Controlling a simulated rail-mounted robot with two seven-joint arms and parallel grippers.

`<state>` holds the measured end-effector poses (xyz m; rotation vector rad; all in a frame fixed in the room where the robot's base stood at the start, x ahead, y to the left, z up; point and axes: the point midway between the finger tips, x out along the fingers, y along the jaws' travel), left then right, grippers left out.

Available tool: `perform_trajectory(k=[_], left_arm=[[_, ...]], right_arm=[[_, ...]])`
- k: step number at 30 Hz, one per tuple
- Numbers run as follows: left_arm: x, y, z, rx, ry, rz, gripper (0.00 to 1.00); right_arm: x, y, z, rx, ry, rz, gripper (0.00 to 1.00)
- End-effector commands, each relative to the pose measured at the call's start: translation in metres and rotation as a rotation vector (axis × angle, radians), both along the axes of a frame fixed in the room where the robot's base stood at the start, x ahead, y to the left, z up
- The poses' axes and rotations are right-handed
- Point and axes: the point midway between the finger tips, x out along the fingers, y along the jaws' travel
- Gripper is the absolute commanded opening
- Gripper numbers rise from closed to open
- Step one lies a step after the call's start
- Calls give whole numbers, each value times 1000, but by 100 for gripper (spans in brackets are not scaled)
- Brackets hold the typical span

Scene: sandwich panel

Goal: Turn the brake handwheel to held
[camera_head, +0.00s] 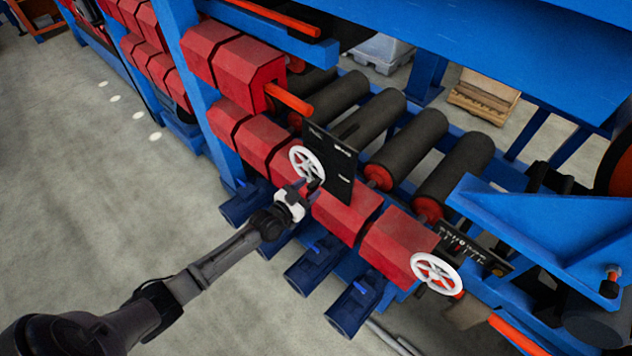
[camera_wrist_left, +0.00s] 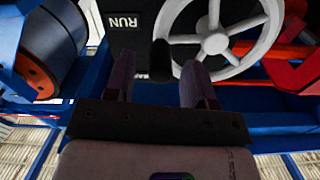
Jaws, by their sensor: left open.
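A white spoked handwheel (camera_head: 307,163) stands beside a black plate (camera_head: 333,160) on the red roller housings. A short dark grip (camera_wrist_left: 160,60) shows at the wheel's left rim. My left gripper (camera_head: 314,186) is at the wheel's lower edge. In the left wrist view its jaws (camera_wrist_left: 158,68) are open, with the dark grip between or just beyond the fingertips; contact cannot be told. My right gripper is not in view.
A second white handwheel (camera_head: 437,273) with a scale plate (camera_head: 470,248) is at lower right. Dark rollers (camera_head: 405,135) lie behind the red housings (camera_head: 265,140). Blue motors (camera_head: 312,268) stick out below. The concrete floor (camera_head: 100,190) at left is open.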

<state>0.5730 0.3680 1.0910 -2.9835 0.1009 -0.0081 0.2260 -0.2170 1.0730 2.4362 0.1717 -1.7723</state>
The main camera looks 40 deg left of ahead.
Motion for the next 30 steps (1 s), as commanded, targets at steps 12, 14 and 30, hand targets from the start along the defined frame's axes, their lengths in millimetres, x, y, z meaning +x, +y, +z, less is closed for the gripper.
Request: perform_trajectory(k=[12,14,30], left_arm=[[35,-2,0,1,-1,0,50],[36,-2,0,1,-1,0,50],[36,-3,0,1,0,-1,26]], right_arm=[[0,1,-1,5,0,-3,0],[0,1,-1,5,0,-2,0],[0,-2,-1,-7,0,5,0]])
